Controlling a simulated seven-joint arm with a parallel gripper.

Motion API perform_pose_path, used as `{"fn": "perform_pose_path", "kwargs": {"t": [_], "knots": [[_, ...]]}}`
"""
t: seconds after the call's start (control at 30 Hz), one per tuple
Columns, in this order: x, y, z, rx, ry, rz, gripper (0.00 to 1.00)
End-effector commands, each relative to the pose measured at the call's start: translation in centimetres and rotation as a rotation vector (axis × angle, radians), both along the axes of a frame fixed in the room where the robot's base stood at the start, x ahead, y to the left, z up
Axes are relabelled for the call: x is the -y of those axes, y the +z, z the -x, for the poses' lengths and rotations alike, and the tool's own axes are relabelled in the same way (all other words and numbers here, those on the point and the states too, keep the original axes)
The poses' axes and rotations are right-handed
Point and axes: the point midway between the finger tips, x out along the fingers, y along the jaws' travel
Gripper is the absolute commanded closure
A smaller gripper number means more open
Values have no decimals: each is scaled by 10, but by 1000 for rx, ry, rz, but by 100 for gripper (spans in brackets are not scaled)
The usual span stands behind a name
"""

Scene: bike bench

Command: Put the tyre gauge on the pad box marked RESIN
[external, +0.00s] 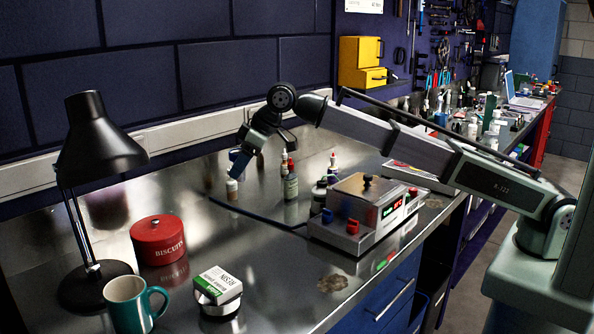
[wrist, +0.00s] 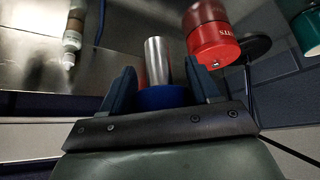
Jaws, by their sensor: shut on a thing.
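My gripper (external: 243,158) is raised over the back of the bench in the external view, pointing down. In the wrist view its two dark fingers (wrist: 160,80) are shut on the tyre gauge, a silver cylinder (wrist: 157,58) with a blue end (wrist: 163,98). In the external view the gauge is too small and dark to make out clearly. The pad box marked RESIN (external: 220,283), white and green, sits at the front of the bench, right of the teal mug, its lettering upside down to this view. The gripper is well away from the box.
A red biscuit tin (external: 158,240), teal mug (external: 128,305) and black lamp (external: 98,150) stand at left. Small bottles (external: 290,185) stand near the gripper. A grey device with a red display (external: 365,212) is at right. Bare steel lies between it and the box.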

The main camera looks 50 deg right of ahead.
Motion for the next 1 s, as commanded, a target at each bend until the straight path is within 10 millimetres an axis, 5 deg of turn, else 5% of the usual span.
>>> {"fn": "perform_pose_path", "kwargs": {"t": [0.3,0.6,0.8,1.0], "knots": [[-114,13,74,1,151,0,74],[-199,23,152,1,277,-1,74],[-229,26,186,2,324,0,74],[-238,22,198,1,340,0,74]]}}
